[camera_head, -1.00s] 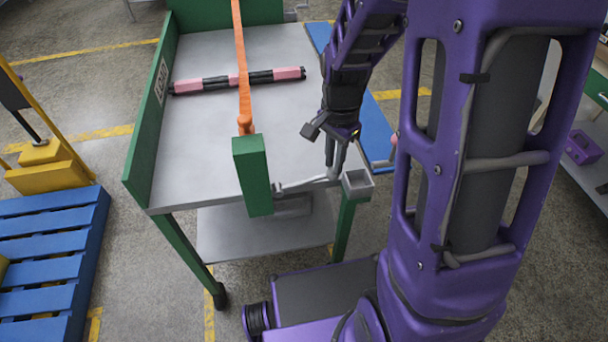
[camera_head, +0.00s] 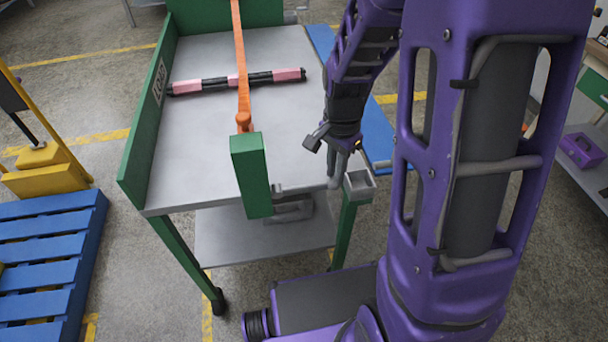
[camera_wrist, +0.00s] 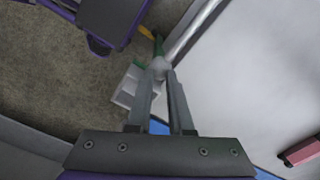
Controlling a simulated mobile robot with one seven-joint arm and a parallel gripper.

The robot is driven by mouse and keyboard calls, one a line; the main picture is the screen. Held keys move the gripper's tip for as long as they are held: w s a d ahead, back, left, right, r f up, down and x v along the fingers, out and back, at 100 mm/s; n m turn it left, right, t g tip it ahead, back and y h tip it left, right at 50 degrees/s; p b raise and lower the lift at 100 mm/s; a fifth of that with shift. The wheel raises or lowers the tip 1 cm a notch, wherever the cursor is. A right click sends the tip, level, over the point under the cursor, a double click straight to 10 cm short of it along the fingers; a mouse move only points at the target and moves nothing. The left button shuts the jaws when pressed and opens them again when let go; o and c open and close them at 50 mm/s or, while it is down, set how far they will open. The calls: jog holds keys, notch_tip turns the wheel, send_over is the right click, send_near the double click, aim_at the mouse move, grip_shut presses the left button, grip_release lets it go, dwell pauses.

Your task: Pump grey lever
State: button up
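The grey lever (camera_wrist: 192,32) is a bare rod running from the upper right of the wrist view down to my fingertips. Its near end lies between my two fingers (camera_wrist: 161,82), which stand close together on either side of it. In the head view my gripper (camera_head: 340,172) points down at the front right of the lift table (camera_head: 205,130), by its corner. The lever is hard to pick out there against the table's front edge. The green upright block (camera_head: 251,175) stands at the front edge, left of my gripper.
An orange bar (camera_head: 241,60) rises from behind the block. A pink and black striped bar (camera_head: 237,81) lies across the grey tabletop. A green leg with a grey cap (camera_head: 359,183) stands close right of my gripper. A blue pallet (camera_head: 45,250) is on the left.

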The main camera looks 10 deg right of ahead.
jog(key=shift+a+r+p, duration=0.15)
jog(key=shift+r+p, duration=1)
jog(key=shift+r, duration=0.2)
jog(key=shift+a+r+p, duration=0.1)
jog(key=shift+r+p, duration=1)
jog(key=shift+r, duration=0.25)
notch_tip(320, 180, up, 4)
jog(key=p, duration=0.4)
send_over(324, 183)
jog(key=shift+r, duration=0.1)
notch_tip(324, 183, up, 5)
jog(key=shift+p, duration=0.85)
